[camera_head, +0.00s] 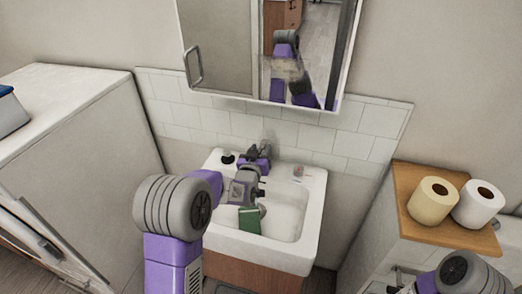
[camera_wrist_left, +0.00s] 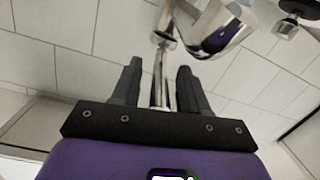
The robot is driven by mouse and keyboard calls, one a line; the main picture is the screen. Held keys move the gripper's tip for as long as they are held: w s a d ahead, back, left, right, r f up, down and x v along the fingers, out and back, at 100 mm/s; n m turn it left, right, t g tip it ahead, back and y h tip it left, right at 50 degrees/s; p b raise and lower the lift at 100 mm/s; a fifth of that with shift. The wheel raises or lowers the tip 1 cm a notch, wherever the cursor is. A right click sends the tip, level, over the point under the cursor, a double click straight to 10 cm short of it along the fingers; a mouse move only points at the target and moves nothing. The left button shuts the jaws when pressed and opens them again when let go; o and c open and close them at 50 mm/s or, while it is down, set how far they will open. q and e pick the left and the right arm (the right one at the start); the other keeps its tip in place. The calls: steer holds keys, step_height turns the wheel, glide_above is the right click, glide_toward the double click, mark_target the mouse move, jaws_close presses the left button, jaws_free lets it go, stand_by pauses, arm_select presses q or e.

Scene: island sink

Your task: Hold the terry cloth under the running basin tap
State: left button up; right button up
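A green cloth (camera_head: 250,220) lies in the left part of the white basin (camera_head: 318,205), below my left wrist. My left gripper (camera_head: 268,150) reaches over the basin to the tap at the back, which it mostly hides in the head view. In the left wrist view the chrome tap (camera_wrist_left: 215,35) is close ahead. My left gripper (camera_wrist_left: 158,75) is open there, with a thin chrome rod of the tap between its fingers and gaps on both sides. I cannot make out any running water. My right arm shows at the lower right, but its gripper cannot be made out.
A mirror cabinet (camera_head: 220,45) hangs above the tiled splashback (camera_head: 355,143). Two paper rolls (camera_head: 433,202) stand on a wooden-topped unit (camera_head: 405,180) at the right. A large white cabinet (camera_head: 90,150) stands at the left. A dark round item (camera_head: 228,158) sits on the basin's back left corner.

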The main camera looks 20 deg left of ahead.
arm_select(q)
steer(key=shift+r, duration=0.1)
steer(key=shift+s+r, duration=0.1)
steer(key=shift+s, duration=0.4)
steer(key=s, duration=0.6)
steer(key=shift+s+d+r+p, duration=0.25)
steer(key=shift+d+r+p, duration=0.05)
steer(key=shift+p, duration=0.1)
steer(key=shift+o, duration=0.5)
